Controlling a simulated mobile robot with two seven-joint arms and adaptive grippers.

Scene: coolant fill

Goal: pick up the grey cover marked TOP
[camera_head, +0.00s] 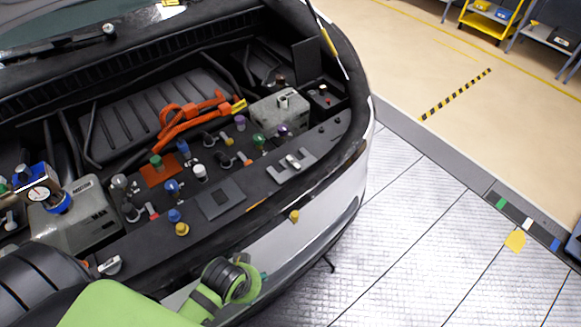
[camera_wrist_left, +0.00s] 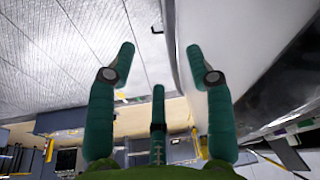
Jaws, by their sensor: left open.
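No lettering reading TOP is legible. A flat dark grey plate (camera_head: 221,198) lies on the front panel of the engine bay, and a lighter grey plate with a raised handle (camera_head: 291,165) lies to its right. I cannot tell which, if either, is the cover. My left arm's wrist (camera_head: 228,280) is in front of the white bumper, below and apart from both plates; its fingers are mostly hidden in the head view. In the left wrist view my left gripper (camera_wrist_left: 160,56) is open and empty, beside the white car body. My right gripper is not in view.
Grey boxes stand at the left (camera_head: 75,215) and back right (camera_head: 280,110) of the bay. Orange cables (camera_head: 190,120) and several coloured caps crowd the middle. The bumper (camera_head: 325,215) edges the bay. The tiled floor (camera_head: 420,240) to the right is mostly clear.

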